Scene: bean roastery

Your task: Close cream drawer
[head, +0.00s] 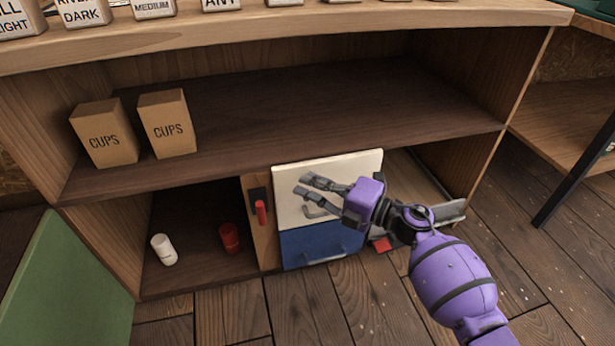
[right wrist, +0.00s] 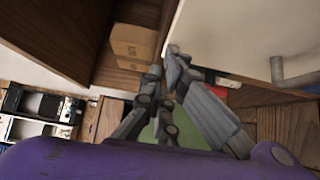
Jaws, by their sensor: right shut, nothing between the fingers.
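The cream drawer front (head: 296,210) is in the lower middle of the shelf unit, directly above a blue drawer front (head: 305,245). Part of the cream front and its grey handle is hidden behind my right gripper. My right gripper (head: 304,185) is in front of the cream drawer, its fingers shut and empty, pointing left across the panel. I cannot tell whether it touches the panel. In the right wrist view the cream panel (right wrist: 240,30) fills the upper right, with its grey handle (right wrist: 293,76) beside the fingers (right wrist: 170,60). My left gripper is not in view.
Two CUPS boxes (head: 104,134) (head: 167,125) stand on the shelf above. A red handle (head: 261,212) is on the wooden divider. A green panel (head: 70,285) leans at the left.

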